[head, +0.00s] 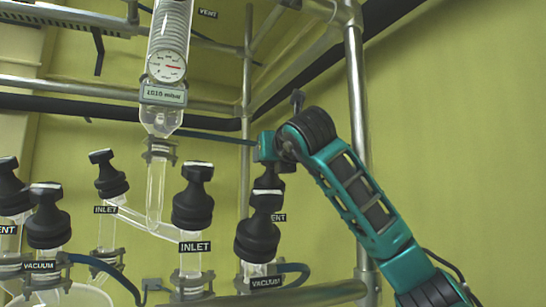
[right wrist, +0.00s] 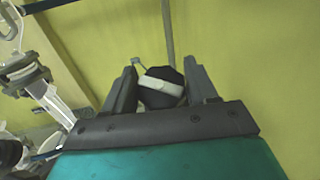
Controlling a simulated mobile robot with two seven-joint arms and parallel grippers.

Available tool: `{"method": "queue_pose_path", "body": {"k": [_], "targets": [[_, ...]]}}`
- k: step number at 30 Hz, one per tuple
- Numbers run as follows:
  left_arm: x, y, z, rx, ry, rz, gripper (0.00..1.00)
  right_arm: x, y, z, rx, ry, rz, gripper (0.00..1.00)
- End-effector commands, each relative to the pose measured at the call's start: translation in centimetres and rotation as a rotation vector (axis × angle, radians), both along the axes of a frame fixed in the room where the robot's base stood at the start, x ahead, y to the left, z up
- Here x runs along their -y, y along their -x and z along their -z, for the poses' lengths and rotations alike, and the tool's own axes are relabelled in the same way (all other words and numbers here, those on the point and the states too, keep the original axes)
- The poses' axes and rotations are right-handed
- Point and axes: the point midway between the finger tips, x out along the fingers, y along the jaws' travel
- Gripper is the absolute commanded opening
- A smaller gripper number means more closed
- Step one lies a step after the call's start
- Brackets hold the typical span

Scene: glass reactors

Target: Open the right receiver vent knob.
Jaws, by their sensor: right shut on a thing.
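The right receiver vent knob is black with a pale bar across its top; it shows between my fingers in the right wrist view (right wrist: 158,95). In the head view the vent knob (head: 269,183) stands behind the vacuum knob, with its VENT label (head: 279,217) partly covered. My right gripper (right wrist: 162,82) has one finger on each side of the knob and is shut on it. In the head view my teal right gripper (head: 268,158) reaches the knob from above, its fingertips hard to make out. My left gripper is not in view.
The right vacuum knob (head: 257,238) stands close in front of the vent knob. An inlet knob (head: 193,209) is to its left, with several more black knobs farther left. A glass column with a gauge (head: 166,66) hangs at upper left. A metal post (head: 357,120) stands behind my arm.

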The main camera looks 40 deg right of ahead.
Motion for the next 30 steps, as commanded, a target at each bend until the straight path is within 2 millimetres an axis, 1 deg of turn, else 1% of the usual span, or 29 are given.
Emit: {"method": "queue_pose_path", "body": {"k": [9,15,21,30], "targets": [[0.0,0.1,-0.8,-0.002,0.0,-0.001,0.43,0.0,0.0,-0.2,-0.052,0.097,-0.192,0.27],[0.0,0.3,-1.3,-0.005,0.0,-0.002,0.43,0.0,0.0,-0.2,-0.076,0.14,-0.278,0.27],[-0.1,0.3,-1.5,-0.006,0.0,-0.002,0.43,-0.1,0.0,-0.1,-0.089,0.163,-0.323,0.27],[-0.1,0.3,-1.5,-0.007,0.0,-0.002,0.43,-0.1,0.0,-0.1,-0.091,0.169,-0.333,0.27]]}}
